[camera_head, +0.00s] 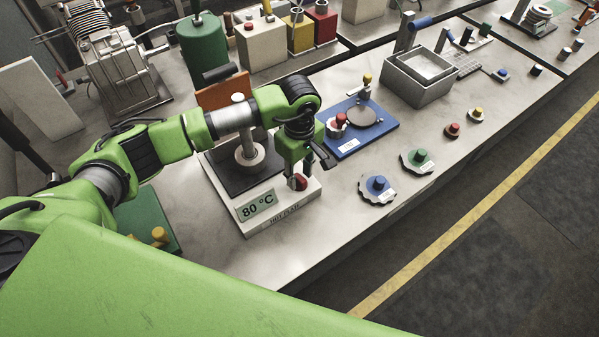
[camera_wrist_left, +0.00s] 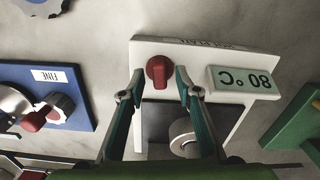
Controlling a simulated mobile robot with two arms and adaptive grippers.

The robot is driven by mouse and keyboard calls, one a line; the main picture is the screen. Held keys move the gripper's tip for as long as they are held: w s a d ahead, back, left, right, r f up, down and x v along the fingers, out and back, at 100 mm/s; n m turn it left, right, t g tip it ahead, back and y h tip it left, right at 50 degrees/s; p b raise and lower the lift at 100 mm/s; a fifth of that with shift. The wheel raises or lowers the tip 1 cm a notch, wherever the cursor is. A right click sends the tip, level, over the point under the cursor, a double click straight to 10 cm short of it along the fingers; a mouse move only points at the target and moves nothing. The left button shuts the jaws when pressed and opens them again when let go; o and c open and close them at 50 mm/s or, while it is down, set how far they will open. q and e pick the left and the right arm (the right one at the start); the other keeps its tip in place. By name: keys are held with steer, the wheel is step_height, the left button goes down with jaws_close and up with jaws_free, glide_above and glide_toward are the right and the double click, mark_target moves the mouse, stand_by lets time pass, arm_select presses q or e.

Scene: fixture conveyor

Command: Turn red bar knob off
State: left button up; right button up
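The red bar knob (camera_head: 299,183) is on the front of a white hot plate unit (camera_head: 285,219) labelled "80 °C". In the left wrist view the knob (camera_wrist_left: 159,71) shows its raised bar running roughly up and down the picture. My left gripper (camera_head: 308,161) is right at the knob in the head view and partly covers it. In the left wrist view its two fingers (camera_wrist_left: 160,76) stand apart, one on each side of the knob, with a narrow gap on both sides. The right gripper is not in view.
A blue base (camera_head: 378,138) with a red knob stands right of the hot plate. Blue (camera_head: 377,184) and green (camera_head: 420,156) knobs sit near the table's front edge. A pale ring with a post (camera_head: 249,155) stands on the dark plate. A green board (camera_head: 150,218) lies left.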

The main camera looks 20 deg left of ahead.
arm_select(q)
steer(key=shift+f, duration=0.85)
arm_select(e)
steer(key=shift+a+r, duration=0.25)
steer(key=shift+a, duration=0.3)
arm_select(q)
jaws_close()
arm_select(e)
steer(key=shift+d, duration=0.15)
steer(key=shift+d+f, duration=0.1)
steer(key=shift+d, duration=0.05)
